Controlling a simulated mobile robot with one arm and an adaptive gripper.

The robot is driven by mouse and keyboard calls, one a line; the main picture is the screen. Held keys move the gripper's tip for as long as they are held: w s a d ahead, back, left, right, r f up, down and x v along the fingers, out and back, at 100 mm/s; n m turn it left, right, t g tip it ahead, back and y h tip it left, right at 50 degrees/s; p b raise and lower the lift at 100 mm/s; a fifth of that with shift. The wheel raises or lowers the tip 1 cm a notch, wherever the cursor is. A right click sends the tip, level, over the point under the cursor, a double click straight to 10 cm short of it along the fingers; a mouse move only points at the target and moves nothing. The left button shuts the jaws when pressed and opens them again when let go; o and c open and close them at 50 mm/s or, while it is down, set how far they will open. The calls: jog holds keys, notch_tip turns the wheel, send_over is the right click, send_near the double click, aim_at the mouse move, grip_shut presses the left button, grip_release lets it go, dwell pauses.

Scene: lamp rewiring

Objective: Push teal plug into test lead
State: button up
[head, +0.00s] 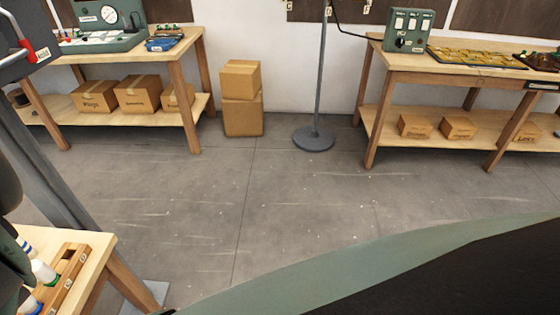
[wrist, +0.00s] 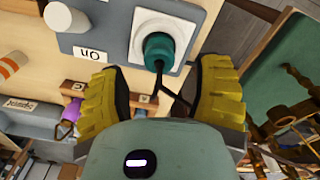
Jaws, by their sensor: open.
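In the wrist view, the teal plug (wrist: 158,52) sits at a white socket plate (wrist: 178,22) on a blue-grey panel (wrist: 115,20). A dark cord runs from it down between my fingers. My gripper (wrist: 162,76) is open, with its yellow fingers spread to the left and right, just short of the plug and not touching it. I cannot tell how deep the plug sits. No test lead can be made out for certain. The plug and my gripper do not show in the head view.
A white knob (wrist: 63,17) and an ON label (wrist: 90,54) are beside the plate. A purple item (wrist: 70,111) lies left of my fingers, and a green-topped tray (wrist: 285,65) is at right. In the head view, open floor (head: 200,215) lies before two workbenches and stacked boxes (head: 241,98).

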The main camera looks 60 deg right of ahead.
notch_tip(320, 180, up, 7)
jog(key=shift+d+r, duration=0.15)
jog(key=shift+w, duration=0.1)
